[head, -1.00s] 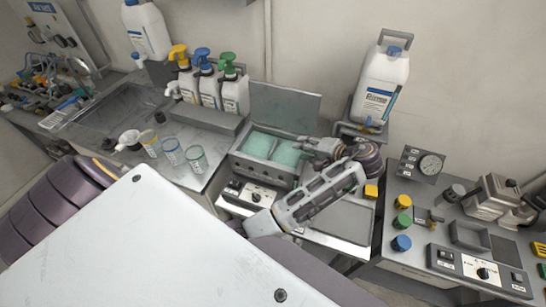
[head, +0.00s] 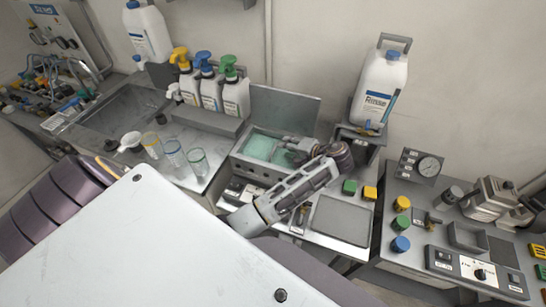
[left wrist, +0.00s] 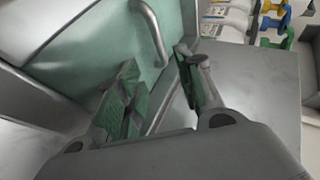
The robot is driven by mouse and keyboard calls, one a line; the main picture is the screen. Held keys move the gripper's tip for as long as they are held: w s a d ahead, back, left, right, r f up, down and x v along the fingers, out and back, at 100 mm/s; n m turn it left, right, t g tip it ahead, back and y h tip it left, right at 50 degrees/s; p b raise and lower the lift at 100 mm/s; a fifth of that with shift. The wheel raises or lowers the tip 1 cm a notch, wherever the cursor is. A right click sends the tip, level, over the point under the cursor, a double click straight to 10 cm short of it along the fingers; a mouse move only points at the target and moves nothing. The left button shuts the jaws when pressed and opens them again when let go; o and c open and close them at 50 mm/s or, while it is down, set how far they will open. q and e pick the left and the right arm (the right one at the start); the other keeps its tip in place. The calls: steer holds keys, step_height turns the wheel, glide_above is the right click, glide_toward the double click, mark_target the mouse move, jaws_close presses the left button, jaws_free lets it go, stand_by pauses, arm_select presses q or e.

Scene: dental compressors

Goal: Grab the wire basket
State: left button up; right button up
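The wire basket is not clear as a whole. In the left wrist view a curved metal handle (left wrist: 150,32) rises over teal surfaces, probably the basket's; no mesh can be made out. The teal bath (head: 258,147) sits in a grey metal cleaner (head: 256,170) with its lid (head: 284,108) raised behind. My left gripper (head: 288,149) is over the right part of the bath and hides some of it. In the left wrist view its green-padded fingers (left wrist: 158,92) are apart and empty, with the handle just beyond and between their tips. My right gripper is not in view.
Pump bottles (head: 210,88) stand behind left of the cleaner, and several cups (head: 172,153) stand to its left. A large white jug (head: 379,88) stands behind right.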

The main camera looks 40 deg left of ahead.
arm_select(q)
steer(key=shift+p+x, duration=0.9)
steer(key=shift+x, duration=1.7)
steer(key=shift+s+a+r, duration=0.1)
steer(key=shift+r, duration=0.1)
jaws_close()
